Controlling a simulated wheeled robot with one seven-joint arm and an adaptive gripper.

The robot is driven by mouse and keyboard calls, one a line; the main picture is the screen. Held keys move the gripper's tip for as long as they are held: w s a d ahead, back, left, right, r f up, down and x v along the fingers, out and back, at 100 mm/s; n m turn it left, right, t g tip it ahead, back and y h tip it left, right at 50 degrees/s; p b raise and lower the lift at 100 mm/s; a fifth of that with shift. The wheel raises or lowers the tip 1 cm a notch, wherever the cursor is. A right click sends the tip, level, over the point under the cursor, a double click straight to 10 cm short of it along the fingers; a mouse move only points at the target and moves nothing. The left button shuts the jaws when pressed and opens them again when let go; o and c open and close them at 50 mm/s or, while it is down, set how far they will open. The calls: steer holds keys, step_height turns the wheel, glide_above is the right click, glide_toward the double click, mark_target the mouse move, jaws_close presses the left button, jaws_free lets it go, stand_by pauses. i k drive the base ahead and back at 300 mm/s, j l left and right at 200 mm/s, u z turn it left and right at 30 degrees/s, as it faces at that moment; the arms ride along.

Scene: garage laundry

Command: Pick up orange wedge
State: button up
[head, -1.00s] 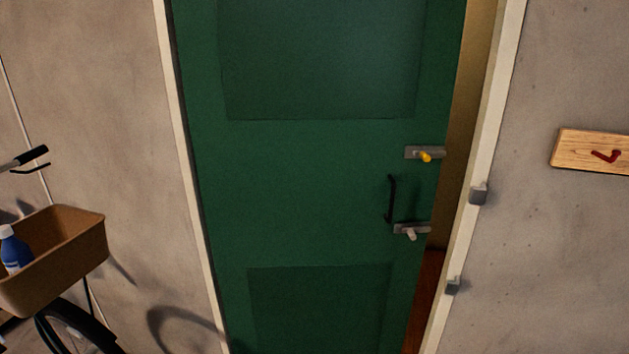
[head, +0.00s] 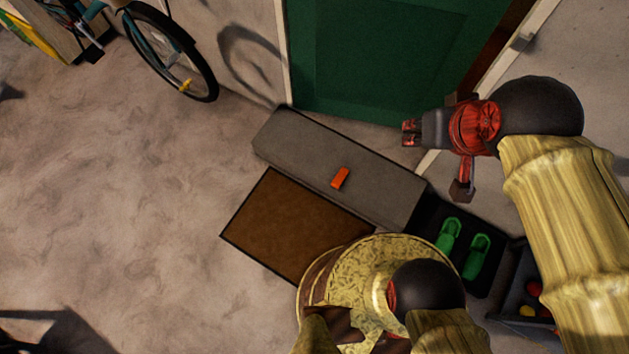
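The orange wedge (head: 341,178) is a small orange block lying on top of the long grey step (head: 290,140) in front of the green door. Nothing covers it. My gripper (head: 408,132) is up and to the right of the wedge in the picture, with its dark, red-marked tip pointing left. It is apart from the wedge and appears to be above the step. No object shows in it. The fingers are too small and too much end-on to tell whether they are open or shut.
The green door (head: 380,60) stands behind the step. A brown mat (head: 285,225) lies in front of it. Green shoes (head: 449,236) sit on a dark tray to the right, beside a dark bin (head: 521,300). A bicycle (head: 170,50) stands upper left.

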mark_target(340, 177)
steer(key=u, duration=0.2)
steer(key=z, duration=0.4)
steer(key=j+z, duration=0.4)
steer(key=j, duration=0.35)
steer(key=j+z, duration=0.45)
steer(key=j, duration=0.7)
steer(key=k+j, duration=0.15)
steer(key=j, duration=0.7)
